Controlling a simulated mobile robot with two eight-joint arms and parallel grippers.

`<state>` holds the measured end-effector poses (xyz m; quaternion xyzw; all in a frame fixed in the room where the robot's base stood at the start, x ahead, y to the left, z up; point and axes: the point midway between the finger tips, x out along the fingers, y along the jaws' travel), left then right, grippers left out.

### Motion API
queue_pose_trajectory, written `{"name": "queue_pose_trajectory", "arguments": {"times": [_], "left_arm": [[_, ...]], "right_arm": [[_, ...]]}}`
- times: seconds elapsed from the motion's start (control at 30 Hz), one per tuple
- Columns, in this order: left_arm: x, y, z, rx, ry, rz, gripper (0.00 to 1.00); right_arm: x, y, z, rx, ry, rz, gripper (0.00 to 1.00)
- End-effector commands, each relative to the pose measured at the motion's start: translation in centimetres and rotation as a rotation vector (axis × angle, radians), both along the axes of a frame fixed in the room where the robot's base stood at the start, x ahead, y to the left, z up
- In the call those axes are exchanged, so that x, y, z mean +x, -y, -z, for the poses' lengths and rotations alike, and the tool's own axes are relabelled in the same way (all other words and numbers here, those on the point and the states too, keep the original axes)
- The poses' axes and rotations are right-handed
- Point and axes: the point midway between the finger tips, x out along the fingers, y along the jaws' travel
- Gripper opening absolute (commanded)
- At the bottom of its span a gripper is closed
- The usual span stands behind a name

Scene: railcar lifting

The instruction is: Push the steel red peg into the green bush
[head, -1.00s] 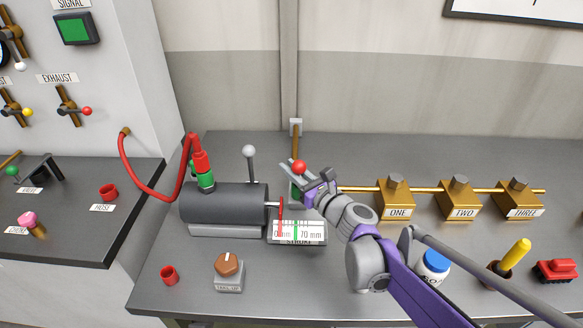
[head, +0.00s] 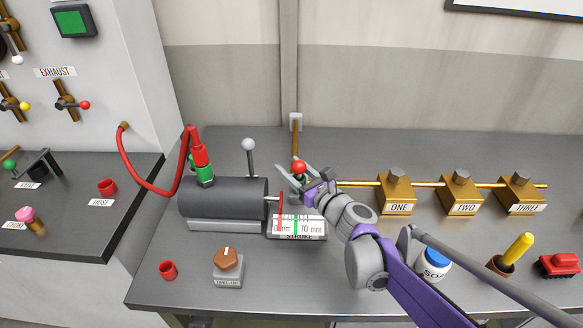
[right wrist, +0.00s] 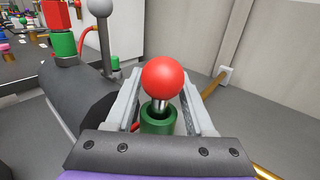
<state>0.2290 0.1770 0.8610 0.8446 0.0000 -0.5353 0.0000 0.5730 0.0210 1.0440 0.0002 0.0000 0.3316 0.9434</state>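The steel peg has a red ball head (head: 299,167), which also shows in the right wrist view (right wrist: 162,78). A short length of its bright steel shaft (right wrist: 159,105) shows between the ball and the green bush (right wrist: 158,122). The peg stands nearly upright at the bush's mouth; how deep it sits is hidden. My right gripper (head: 295,172) has its fingers apart, one on each side of the peg, with gaps beside the ball in the right wrist view (right wrist: 150,85). In the head view it mostly hides the bush. My left gripper is not in view.
A grey cylinder (head: 222,198) with a white-knobbed lever (head: 248,145) stands just left of my right gripper. The stroke gauge (head: 297,226) lies in front. Brass blocks (head: 396,195) on a rod stand to the right. The front middle of the bench is clear.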

Motion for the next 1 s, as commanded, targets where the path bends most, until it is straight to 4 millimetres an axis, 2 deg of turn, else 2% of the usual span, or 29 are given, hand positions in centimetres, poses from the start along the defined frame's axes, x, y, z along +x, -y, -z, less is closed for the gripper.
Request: {"name": "queue_pose_trajectory", "arguments": {"times": [0.37, 0.8, 1.0], "left_arm": [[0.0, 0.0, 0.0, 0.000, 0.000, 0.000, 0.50], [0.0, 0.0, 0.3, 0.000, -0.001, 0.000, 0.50], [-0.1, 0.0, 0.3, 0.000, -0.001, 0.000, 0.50]], "right_arm": [[-0.6, 0.6, 0.0, -0.001, 0.001, 0.001, 0.54], [-7.0, 5.7, 0.0, -0.002, 0.000, 0.003, 0.54], [-8.3, 6.7, 0.0, -0.001, -0.001, 0.001, 0.54]]}}
